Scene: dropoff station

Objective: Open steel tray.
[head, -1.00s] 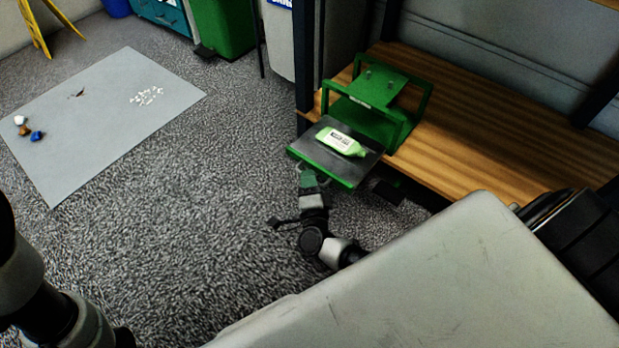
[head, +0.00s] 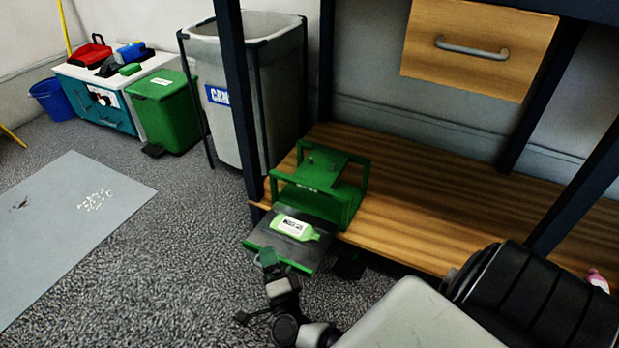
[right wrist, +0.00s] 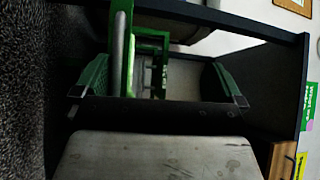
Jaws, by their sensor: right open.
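The steel tray (head: 259,233) is a dark flat plate with a green front edge. In the head view it sticks well out of its green frame (head: 357,190), over the shelf's front edge. A light green bottle (head: 294,229) with a white label lies on the tray. My right gripper (head: 267,259) is at the tray's front edge; whether it touches cannot be told. In the right wrist view my right gripper (right wrist: 160,86) is open, its green-padded fingers wide apart. A green upright part with a grey rod (right wrist: 120,45) shows beyond them. My left gripper is not in view.
The frame stands on a wooden shelf (head: 430,215) between dark posts (head: 238,90). A grey bin (head: 262,60), a green bin (head: 165,112) and a blue bucket (head: 52,100) stand behind. A closed wooden drawer (head: 478,70) is above.

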